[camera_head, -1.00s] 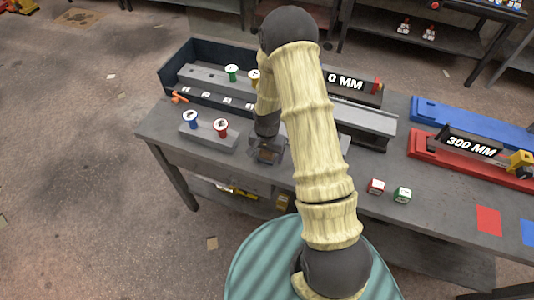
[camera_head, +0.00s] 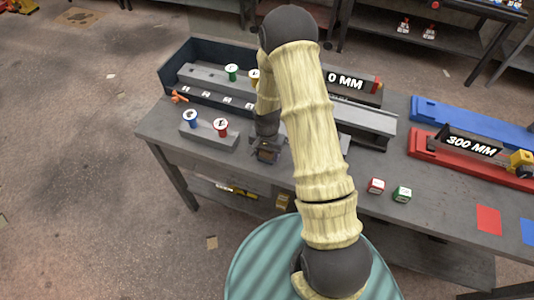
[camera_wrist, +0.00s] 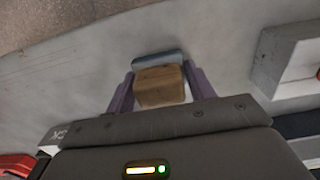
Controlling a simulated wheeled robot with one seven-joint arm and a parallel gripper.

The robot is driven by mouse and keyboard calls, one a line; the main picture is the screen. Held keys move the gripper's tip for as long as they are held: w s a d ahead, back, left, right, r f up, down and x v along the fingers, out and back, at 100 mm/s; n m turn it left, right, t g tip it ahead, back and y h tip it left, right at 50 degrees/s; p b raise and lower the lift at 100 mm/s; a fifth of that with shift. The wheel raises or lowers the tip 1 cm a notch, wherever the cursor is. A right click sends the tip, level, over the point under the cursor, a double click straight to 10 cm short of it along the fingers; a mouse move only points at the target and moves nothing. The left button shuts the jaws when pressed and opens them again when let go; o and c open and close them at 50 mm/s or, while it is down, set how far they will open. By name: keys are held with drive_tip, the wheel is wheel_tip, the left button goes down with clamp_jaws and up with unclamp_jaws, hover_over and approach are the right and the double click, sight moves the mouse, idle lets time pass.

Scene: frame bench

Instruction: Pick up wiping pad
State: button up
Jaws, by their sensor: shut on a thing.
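The wiping pad (camera_wrist: 160,88) is a small brown block with a blue-grey strip along its far side in the wrist view. My gripper (camera_wrist: 160,80) has one purple-grey finger on each side of it and is shut on it. The pad shows there only as a small brown patch. I cannot tell whether it touches the bench top.
A long dark tray (camera_head: 178,68) and a grey rail (camera_head: 365,122) lie behind.

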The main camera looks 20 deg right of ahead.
drive_tip(key=shift+r, duration=0.15)
wheel_tip(320, 180, up, 10)
drive_tip(key=shift+f+b, duration=0.1)
drive_tip(key=shift+b, duration=0.9)
drive_tip(key=o, duration=0.4)
drive_tip(key=shift+c, duration=1.3)
drive_tip(key=shift+f, duration=0.1)
